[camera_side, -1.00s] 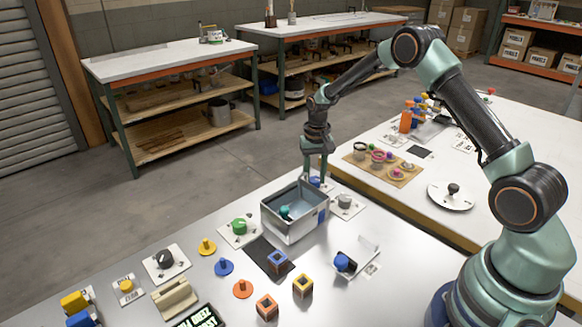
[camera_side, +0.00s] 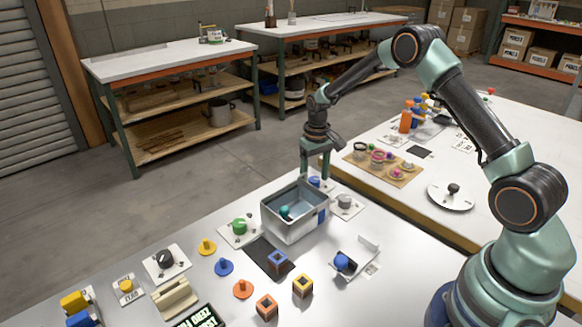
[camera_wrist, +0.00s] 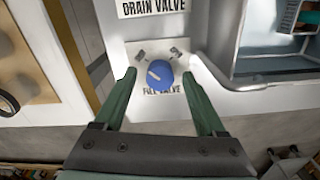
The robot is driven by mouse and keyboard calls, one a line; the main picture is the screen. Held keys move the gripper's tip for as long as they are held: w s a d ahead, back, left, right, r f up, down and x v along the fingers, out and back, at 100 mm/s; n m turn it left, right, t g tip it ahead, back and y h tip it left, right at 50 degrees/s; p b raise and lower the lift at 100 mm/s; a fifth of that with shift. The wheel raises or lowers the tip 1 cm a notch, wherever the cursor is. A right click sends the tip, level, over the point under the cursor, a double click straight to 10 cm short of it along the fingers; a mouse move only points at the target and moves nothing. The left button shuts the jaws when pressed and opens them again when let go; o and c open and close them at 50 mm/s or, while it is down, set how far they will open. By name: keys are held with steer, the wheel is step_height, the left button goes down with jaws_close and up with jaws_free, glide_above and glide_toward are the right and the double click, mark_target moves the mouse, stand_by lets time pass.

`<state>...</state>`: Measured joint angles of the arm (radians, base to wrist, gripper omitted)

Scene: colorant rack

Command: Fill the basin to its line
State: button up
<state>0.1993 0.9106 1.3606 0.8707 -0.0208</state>
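The basin (camera_side: 278,224) is a grey open box on the white table, with a bluish inside and a small teal piece (camera_side: 285,212) in it. The water height against any line cannot be made out. The blue fill valve knob (camera_wrist: 160,75) has a pale pointer bar and sits on a white plate labelled "FILL VALVE". In the side view the blue knob (camera_side: 314,182) is partly seen behind the basin. My gripper (camera_wrist: 159,77) is open, its fingers on either side of the knob with gaps visible. It also shows in the side view (camera_side: 315,178), pointing down.
A "DRAIN VALVE" label (camera_wrist: 154,7) lies beyond the fill valve. A grey knob (camera_side: 345,201) is right of the basin and a green knob (camera_side: 239,226) left. The basin wall (camera_wrist: 228,40) is close to my right finger. Coloured blocks (camera_side: 302,286) stand in front.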

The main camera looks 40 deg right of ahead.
step_height(320, 180, up, 12)
stand_by(0.7)
steer(key=shift+r, duration=0.2)
step_height(320, 180, up, 6)
steer(key=t, duration=0.1)
glide_above(315, 179)
steer(key=s+a, duration=0.3)
steer(key=s, duration=0.1)
steer(key=s+a+r+n+t, duration=0.1)
steer(key=s+a+r+t, duration=0.15)
steer(key=s, duration=0.25)
steer(key=s+a+r+t, duration=0.1)
steer(key=s+a+r, duration=0.2)
steer(key=s+r, duration=0.15)
steer(key=s+a+f+n+t, duration=0.1)
steer(key=s, duration=0.6)
steer(key=shift+s+a+f, duration=0.25)
steer(key=shift+a+f, duration=0.1)
